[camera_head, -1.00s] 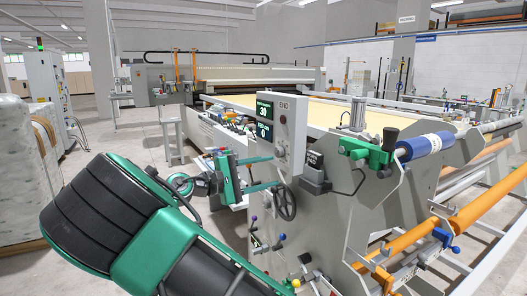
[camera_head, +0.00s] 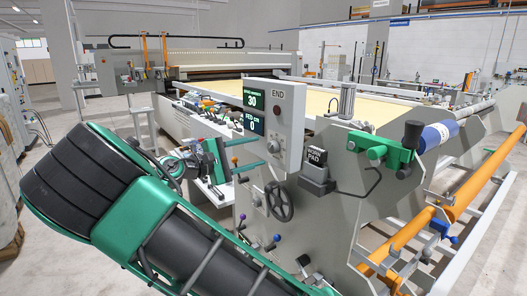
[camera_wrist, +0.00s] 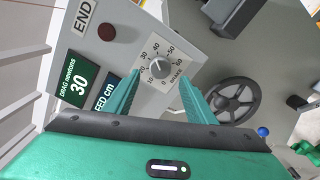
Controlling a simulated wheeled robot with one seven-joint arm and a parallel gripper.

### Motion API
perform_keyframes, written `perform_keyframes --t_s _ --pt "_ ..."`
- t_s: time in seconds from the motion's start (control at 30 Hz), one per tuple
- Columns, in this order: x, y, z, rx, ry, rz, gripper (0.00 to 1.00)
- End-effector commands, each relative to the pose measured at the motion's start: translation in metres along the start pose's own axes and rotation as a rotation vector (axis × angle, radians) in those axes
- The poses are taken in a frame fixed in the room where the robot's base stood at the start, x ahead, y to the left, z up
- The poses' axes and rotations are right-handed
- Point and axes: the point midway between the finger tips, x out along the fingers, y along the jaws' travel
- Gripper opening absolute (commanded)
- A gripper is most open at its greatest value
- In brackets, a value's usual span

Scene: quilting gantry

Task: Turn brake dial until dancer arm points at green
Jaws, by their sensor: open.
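The brake dial (camera_wrist: 158,66) is a grey round knob on a grey panel, ringed by a printed scale up to 60 and the word BRAKE. My gripper (camera_wrist: 160,82) is open and empty, its two teal fingers pointing at the panel with the dial showing between and just beyond the tips. In the head view, my gripper (camera_head: 265,150) is close to the left side of the control box (camera_head: 288,115). Contact with the dial cannot be told. The exact dial reading is too small to tell. I cannot make out the dancer arm or a green mark for it.
A display (camera_wrist: 78,85) reads drag 30 newtons; a second screen (camera_head: 252,127) reads FED cm 0. A black handwheel (camera_wrist: 233,100) is right of the dial. A black foot-like block marked WORK PAD (camera_head: 317,165) and a green clamp (camera_head: 385,148) stick out on the right.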

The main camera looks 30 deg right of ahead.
Motion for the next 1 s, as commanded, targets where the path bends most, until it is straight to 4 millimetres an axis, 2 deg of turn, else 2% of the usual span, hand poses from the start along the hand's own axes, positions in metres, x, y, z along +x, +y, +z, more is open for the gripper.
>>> perform_keyframes --t_s 0.1,0.3,0.47,0.73,0.77,0.9,0.93,1.0 --pt "0.022 -0.001 0.001 -0.002 -0.004 -0.002 0.50" --pt "0.047 0.000 0.001 0.000 -0.003 -0.002 0.50" --pt "0.055 0.000 0.001 0.001 -0.003 -0.001 0.50" --pt "0.056 0.000 0.001 0.000 -0.002 -0.001 0.50" --pt "0.056 0.000 0.001 0.000 -0.002 -0.001 0.46" --pt "0.056 0.000 0.001 0.000 -0.002 -0.001 0.12" --pt "0.056 0.000 0.001 0.000 -0.002 -0.001 0.09" --pt "0.055 0.000 0.001 0.000 -0.002 -0.001 0.09"
